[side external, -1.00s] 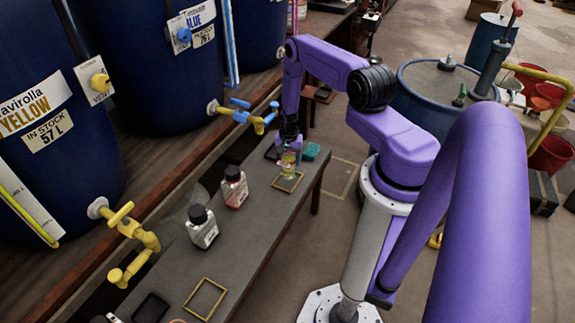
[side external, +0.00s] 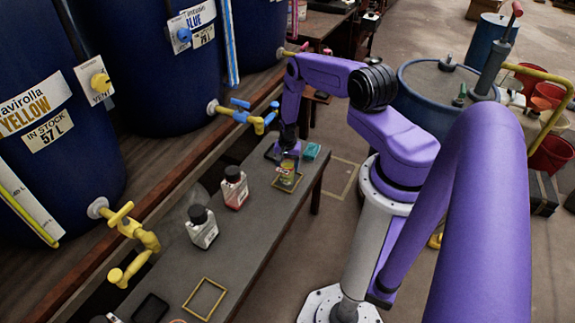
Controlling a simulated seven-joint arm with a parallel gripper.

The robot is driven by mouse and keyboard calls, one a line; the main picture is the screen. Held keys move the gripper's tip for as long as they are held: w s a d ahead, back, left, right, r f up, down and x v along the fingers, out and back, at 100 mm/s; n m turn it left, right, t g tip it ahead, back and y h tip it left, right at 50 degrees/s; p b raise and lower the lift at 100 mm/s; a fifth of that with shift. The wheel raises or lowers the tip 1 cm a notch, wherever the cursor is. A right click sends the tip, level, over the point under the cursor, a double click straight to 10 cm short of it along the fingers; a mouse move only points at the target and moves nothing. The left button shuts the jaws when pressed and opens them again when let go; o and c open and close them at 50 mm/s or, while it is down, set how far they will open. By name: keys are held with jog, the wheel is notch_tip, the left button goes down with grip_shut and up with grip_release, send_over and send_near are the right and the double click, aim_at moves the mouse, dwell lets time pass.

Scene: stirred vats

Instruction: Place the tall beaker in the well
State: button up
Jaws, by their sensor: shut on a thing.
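The beaker looks upright and stands over or inside a yellow square frame (side external: 296,185) on the bench, which may be the well. I cannot tell whether the beaker's base touches the bench. The gripper's fingers are too small to make out clearly.
A red-labelled bottle (side external: 235,188) and a white-labelled bottle (side external: 202,228) stand left of the beaker. A teal block (side external: 311,151) lies close behind it. A second yellow frame (side external: 205,299) lies empty nearer the camera. Blue vats with taps (side external: 240,115) line the left.

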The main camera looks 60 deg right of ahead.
jog(key=o, duration=1.2)
jog(key=shift+c, duration=0.2)
